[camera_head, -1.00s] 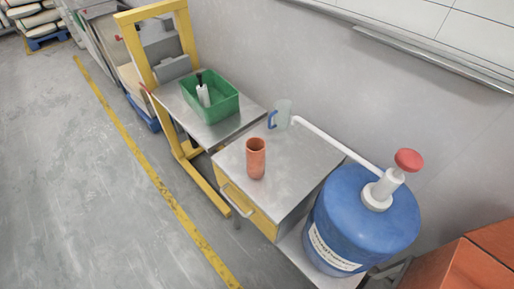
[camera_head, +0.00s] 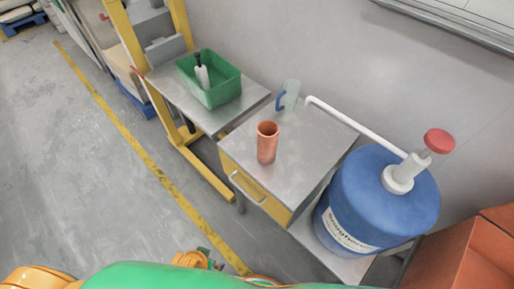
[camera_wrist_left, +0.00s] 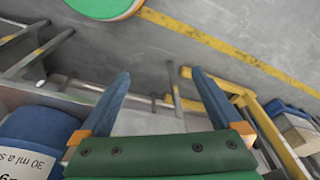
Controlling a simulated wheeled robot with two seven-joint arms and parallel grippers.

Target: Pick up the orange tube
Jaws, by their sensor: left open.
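The orange tube (camera_head: 267,143) stands upright on the grey metal top of the small cabinet (camera_head: 305,160) in the head view. It is open at the top. My left gripper (camera_wrist_left: 160,95) shows in the left wrist view, with its two blue fingers wide apart and nothing between them. The tube is not seen in that view. My left gripper's fingers are not visible in the head view. My right gripper is in neither view.
A clear jug (camera_head: 289,95) with a blue handle stands behind the tube. A blue drum (camera_head: 375,200) with a red-topped pump is at the right, its white spout (camera_head: 350,122) reaching over the cabinet. A green bin (camera_head: 224,88) sits on the cart at the left. The floor in front is open.

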